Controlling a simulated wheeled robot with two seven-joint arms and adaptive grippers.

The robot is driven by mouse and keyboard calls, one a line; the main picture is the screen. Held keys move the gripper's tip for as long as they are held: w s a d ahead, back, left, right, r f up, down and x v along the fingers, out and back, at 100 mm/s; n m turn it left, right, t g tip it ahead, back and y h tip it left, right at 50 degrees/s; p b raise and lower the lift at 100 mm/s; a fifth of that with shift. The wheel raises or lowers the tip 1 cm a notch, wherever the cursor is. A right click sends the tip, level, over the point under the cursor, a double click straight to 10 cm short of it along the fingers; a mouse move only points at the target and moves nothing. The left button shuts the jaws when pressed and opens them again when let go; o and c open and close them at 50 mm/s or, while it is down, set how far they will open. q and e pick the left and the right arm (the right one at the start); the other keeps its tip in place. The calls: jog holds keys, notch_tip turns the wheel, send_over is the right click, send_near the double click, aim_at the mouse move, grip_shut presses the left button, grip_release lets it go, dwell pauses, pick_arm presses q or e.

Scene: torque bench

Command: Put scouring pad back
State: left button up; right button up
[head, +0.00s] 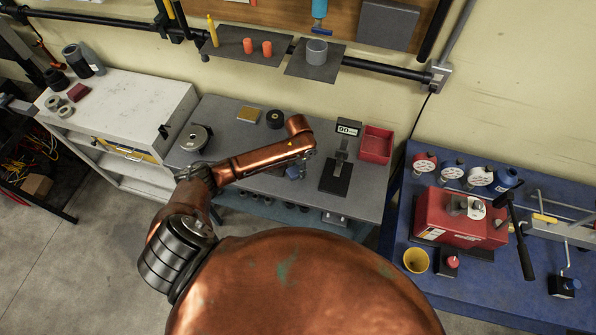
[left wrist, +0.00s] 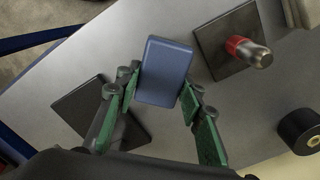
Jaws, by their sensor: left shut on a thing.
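My left gripper (left wrist: 160,100) is shut on a blue rectangular pad (left wrist: 166,72), with a green finger on each side of it. This pad may be the scouring pad; its texture is too smooth to tell. In the head view a small part of the blue pad (head: 293,172) shows below my copper left arm, over the grey bench (head: 222,112). The arm hides most of the gripper there. I cannot tell whether the pad touches the bench. A flat tan pad (head: 248,115) lies at the back of the bench. My right gripper is not in view.
A black roll (head: 275,119), a red bin (head: 376,145) and a display stand on a black base (head: 336,178) are on the bench. A red-topped post (left wrist: 249,52) rises from a dark plate beside the held pad. A blue bench (head: 405,215) with several tools stands at right.

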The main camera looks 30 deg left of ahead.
pick_arm(q)
jog(key=shift+w+a+f, duration=0.25)
jog(key=shift+w+f, duration=0.1)
jog(key=shift+f, duration=0.15)
notch_tip(320, 180, down, 3)
jog(key=shift+w+a+f, duration=0.1)
jog(key=shift+f, duration=0.1)
jog(key=o, duration=1)
notch_tip(320, 180, up, 12)
jog(key=shift+r+b, duration=0.1)
jog(key=shift+b, duration=0.3)
